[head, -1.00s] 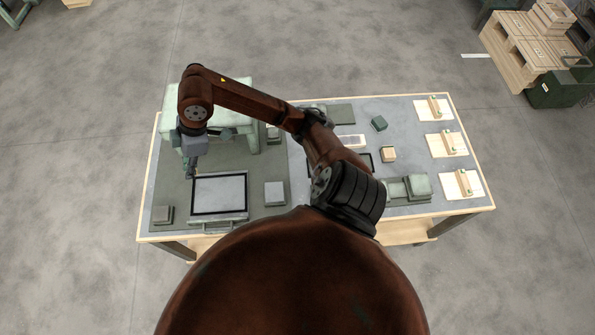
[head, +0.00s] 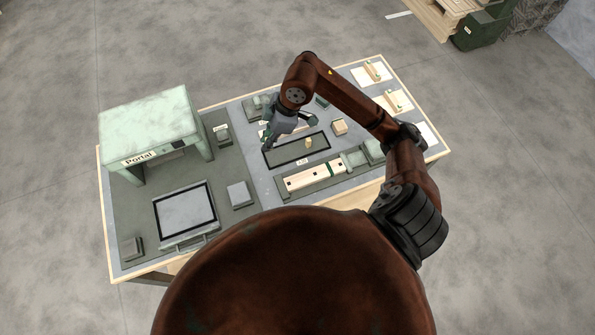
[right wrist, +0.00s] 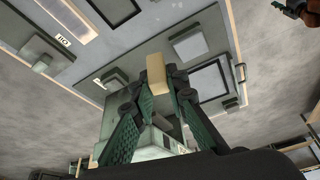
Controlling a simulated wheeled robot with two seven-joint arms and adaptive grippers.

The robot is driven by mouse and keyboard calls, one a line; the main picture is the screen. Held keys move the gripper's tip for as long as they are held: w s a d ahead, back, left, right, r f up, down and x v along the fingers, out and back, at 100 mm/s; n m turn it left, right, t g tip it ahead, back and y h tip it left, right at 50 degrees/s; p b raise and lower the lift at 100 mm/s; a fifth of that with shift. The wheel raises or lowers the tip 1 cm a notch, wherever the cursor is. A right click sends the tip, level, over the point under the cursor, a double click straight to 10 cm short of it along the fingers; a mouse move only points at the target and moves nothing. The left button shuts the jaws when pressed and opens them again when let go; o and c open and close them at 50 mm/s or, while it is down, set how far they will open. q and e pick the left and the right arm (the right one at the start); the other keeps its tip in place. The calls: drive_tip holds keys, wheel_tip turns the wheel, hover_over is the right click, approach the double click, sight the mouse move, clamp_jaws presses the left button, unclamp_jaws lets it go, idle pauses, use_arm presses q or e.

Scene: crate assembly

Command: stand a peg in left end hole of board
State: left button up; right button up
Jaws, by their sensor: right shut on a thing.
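The pale board (head: 303,180) lies in a grey-green fixture near the table's front edge. Small dark marks along its top look like holes; its left end is at lower left of the strip. My right gripper (head: 268,142) is at the table's middle, behind and left of the board and apart from it. In the right wrist view my right gripper (right wrist: 160,88) is shut on a tan peg (right wrist: 156,72), which sticks out past the fingertips. I cannot make out that held peg clearly in the head view.
A small tan piece (head: 309,143) shows in the black-framed area (head: 284,153) behind the board. A green portal (head: 150,117) stands at the left. A framed tray (head: 186,210) and a grey block (head: 240,194) lie front left. A tan block (head: 339,127) is at the right.

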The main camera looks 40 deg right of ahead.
use_arm(q)
drive_tip(key=shift+o, duration=1.4)
drive_tip(key=f+b, duration=0.1)
drive_tip(key=s+f+b, duration=0.1)
drive_tip(key=f, duration=0.1)
drive_tip(key=shift+s+a+f+b, duration=0.2)
drive_tip(key=shift+s+f+b, duration=0.1)
drive_tip(key=shift+b, duration=0.1)
use_arm(e)
drive_tip(key=s+f+n, duration=0.1)
drive_tip(key=s+f, duration=0.1)
drive_tip(key=f, duration=0.2)
drive_tip(key=s+d+f+n, duration=0.1)
drive_tip(key=s+f, duration=0.1)
drive_tip(key=f, duration=0.3)
drive_tip(key=s+d+f+n+g, duration=0.1)
drive_tip(key=s+f, duration=0.2)
drive_tip(key=f, duration=0.2)
wheel_tip(320, 180, down, 2)
drive_tip(key=shift+f+b, duration=0.1)
drive_tip(key=shift+b, duration=1)
drive_tip(key=shift+f+b, duration=0.85)
drive_tip(key=shift+b, duration=0.05)
drive_tip(key=shift+f, duration=0.3)
use_arm(q)
drive_tip(key=shift+s+f, duration=0.2)
drive_tip(key=shift+f, duration=1.95)
use_arm(e)
drive_tip(key=shift+f, duration=0.4)
